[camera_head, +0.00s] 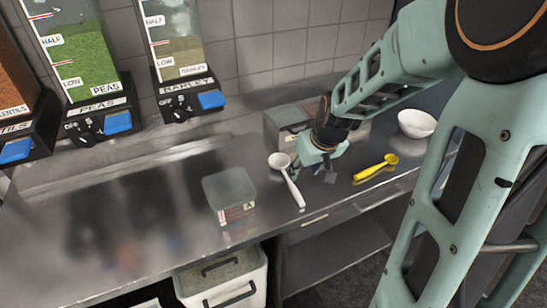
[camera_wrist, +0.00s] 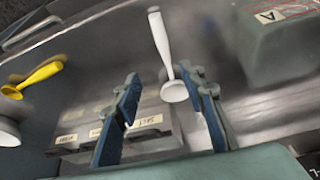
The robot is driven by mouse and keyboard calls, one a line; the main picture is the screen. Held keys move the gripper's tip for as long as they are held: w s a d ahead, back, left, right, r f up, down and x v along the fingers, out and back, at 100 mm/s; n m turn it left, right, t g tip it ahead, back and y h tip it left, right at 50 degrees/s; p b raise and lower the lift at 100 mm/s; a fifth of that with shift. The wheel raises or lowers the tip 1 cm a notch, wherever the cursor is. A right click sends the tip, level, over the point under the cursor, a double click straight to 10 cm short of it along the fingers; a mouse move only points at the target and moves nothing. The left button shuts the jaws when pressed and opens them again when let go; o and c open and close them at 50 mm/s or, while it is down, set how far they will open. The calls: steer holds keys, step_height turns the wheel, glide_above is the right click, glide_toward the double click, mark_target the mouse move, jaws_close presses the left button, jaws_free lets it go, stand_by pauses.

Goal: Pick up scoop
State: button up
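A white scoop (camera_head: 291,186) lies on the steel counter, its round bowl toward the wall and its handle toward the front edge. In the wrist view the white scoop (camera_wrist: 162,46) lies ahead of my gripper, its bowl close to the right finger. My gripper (camera_head: 313,170) is just right of it in the head view. In the wrist view my gripper (camera_wrist: 163,95) has its two blue-padded fingers wide apart with nothing held. A yellow scoop (camera_head: 374,168) lies to the right; it also shows at the left of the wrist view (camera_wrist: 35,78).
A clear-walled container (camera_head: 230,190) stands left of the white scoop. A labelled metal box (camera_head: 285,126) is against the wall behind my gripper. A white bowl (camera_head: 416,123) sits at the right. Dispensers for peas (camera_head: 92,60) and barley (camera_head: 180,55) hang on the wall. The left counter is clear.

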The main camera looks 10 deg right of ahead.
steer(key=b, duration=0.1)
glide_toward(294, 186)
steer(key=x, duration=0.2)
steer(key=shift+a+f, duration=0.15)
steer(key=shift+f, duration=0.2)
steer(key=shift+x, duration=3.15)
steer(key=shift+w, duration=0.1)
steer(key=shift+c, duration=0.4)
jaws_close()
